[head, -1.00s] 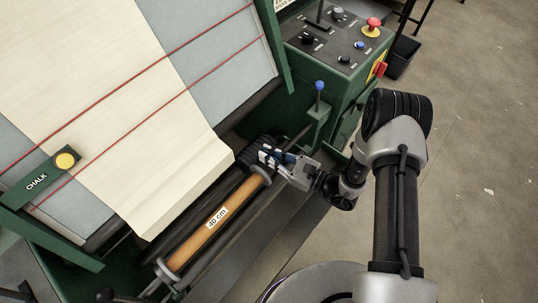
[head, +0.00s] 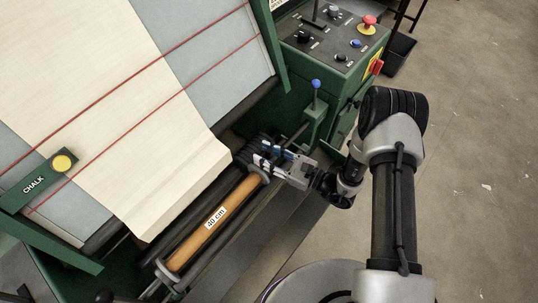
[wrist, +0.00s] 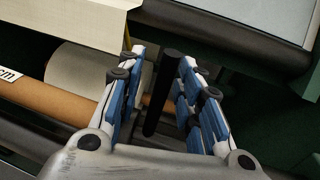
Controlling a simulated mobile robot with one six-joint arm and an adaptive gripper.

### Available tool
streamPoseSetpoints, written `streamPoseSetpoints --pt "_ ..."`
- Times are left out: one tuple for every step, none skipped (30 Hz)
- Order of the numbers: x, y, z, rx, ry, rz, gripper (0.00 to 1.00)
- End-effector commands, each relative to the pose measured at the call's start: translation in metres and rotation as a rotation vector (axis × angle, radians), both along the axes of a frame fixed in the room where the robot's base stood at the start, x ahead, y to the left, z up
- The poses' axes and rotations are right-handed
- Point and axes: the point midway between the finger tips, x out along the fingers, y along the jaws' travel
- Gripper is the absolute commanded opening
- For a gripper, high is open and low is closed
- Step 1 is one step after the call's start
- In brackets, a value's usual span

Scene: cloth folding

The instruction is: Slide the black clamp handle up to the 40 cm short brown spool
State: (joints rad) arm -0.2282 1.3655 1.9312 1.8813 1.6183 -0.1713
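The black clamp handle (wrist: 163,95) stands between my gripper's blue-padded fingers (wrist: 160,62) in the wrist view. A narrow gap shows beside it, so the fingers look open around it. In the head view my gripper (head: 262,152) is at the spool's upper right end and hides the handle there.
Cream cloth (head: 150,130) hangs over the sloping table above the spool. A blue-knobbed lever (head: 316,85) stands close behind my gripper. The control box (head: 335,40) with a red button is at the top right. Open floor (head: 470,170) lies to the right.

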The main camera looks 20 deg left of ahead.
Motion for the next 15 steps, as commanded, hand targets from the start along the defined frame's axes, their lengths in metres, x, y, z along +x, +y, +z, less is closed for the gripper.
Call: streamPoseSetpoints --pt "0.001 -0.002 0.0 0.0 0.0 -0.002 0.33" --pt "0.001 -0.004 0.0 0.0 0.0 -0.003 0.33" --pt "0.001 -0.007 0.0 -0.001 0.001 -0.005 0.33" --pt "0.001 -0.011 0.0 -0.001 0.001 -0.005 0.33" --pt "0.0 -0.015 0.0 -0.001 0.001 -0.005 0.33" --pt "0.0 -0.022 0.0 -0.001 0.001 -0.007 0.33" --pt "0.0 -0.028 0.0 0.0 0.001 -0.007 0.33" --pt "-0.001 -0.034 0.0 0.0 0.001 -0.008 0.33" --pt "-0.001 -0.043 0.0 -0.001 0.001 -0.009 0.33" --pt "-0.002 -0.05 0.0 -0.001 0.001 -0.008 0.33" --pt "-0.003 -0.057 0.0 -0.001 0.002 -0.008 0.33" --pt "-0.004 -0.066 0.0 -0.001 0.002 -0.009 0.33" --pt "-0.004 -0.072 0.0 -0.001 0.001 -0.008 0.33" --pt "-0.005 -0.078 0.0 -0.001 0.001 -0.007 0.33" --pt "-0.005 -0.086 0.0 0.0 0.0 -0.007 0.33"
